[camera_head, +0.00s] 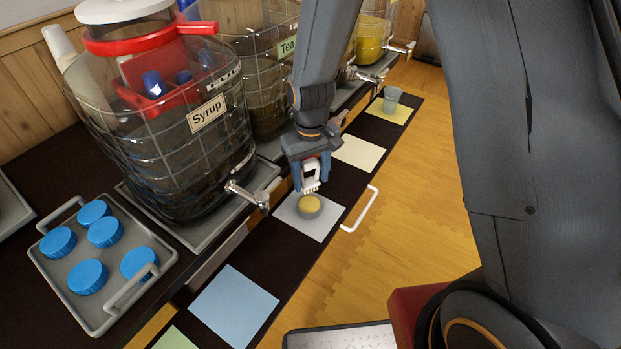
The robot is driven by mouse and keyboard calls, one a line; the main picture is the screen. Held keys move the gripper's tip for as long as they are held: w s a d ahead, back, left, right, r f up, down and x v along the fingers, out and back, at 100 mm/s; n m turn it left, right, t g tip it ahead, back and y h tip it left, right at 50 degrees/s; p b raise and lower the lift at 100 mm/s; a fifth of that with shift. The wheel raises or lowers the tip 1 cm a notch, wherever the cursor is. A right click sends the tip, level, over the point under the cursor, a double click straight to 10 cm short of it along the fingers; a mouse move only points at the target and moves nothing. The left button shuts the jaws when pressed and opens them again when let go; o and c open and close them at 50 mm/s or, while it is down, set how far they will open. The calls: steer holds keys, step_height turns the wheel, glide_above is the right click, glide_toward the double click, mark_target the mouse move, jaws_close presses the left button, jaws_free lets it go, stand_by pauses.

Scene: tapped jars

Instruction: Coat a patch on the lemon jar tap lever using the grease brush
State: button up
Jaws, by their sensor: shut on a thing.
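My gripper (311,186) points down above a small grey pot (309,211) with a yellow top, which stands on a pale grey square mat. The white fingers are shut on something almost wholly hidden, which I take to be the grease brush. I cannot tell whether it touches the yellow top. A jar of yellow liquid (369,40), likely the lemon jar, stands at the back right of my arm, apart from my gripper. Its label is not readable here. A metal tap (401,49) with a lever sticks out at its right. No coated patch can be made out.
The syrup jar (170,125) and its tap (246,194) stand left of my gripper. The tea jar (260,90) is partly behind my arm. A tray (80,290) holds several blue caps. A grey cup (391,99) stands on a yellow mat. A white handle (361,211) juts from the shelf edge.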

mark_target(310, 192)
steer(key=shift+a+f+b, duration=0.1)
steer(key=shift+f+b, duration=2.5)
steer(key=shift+f, duration=0.4)
steer(key=shift+s+f, duration=0.1)
steer(key=shift+f, duration=0.45)
stand_by(0.5)
steer(key=shift+r, duration=0.15)
steer(key=shift+r+p, duration=3)
steer(key=shift+r, duration=0.4)
